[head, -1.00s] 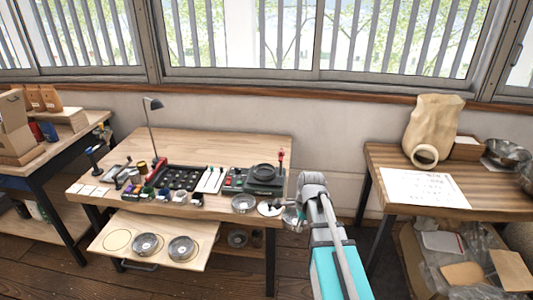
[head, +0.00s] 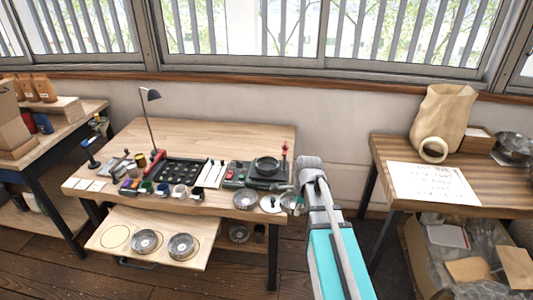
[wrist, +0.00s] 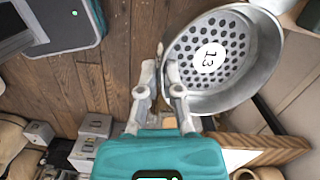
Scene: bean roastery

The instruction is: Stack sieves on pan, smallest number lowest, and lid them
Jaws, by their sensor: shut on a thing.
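My gripper (wrist: 160,72) is shut on the rim of a metal sieve (wrist: 240,75) with round holes and a white label reading 13. In the head view this sieve (head: 289,201) is partly hidden by my arm, near the table's front right corner. Two round metal sieve-like pieces (head: 146,242) (head: 181,246) lie on the pull-out board (head: 205,225), right of an empty marked circle (head: 115,237). Another round metal piece (head: 246,199) sits at the table's front edge, beside a pale disc (head: 270,204). Their numbers are too small to read; I cannot tell which piece is the pan or lid.
The wooden table (head: 215,135) is bare at the back. A black tray (head: 180,172), a dark device with a round top (head: 266,168), a lamp (head: 150,96) and small cups crowd its front. A second table (head: 390,150) stands right. Another round piece (head: 239,233) lies below.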

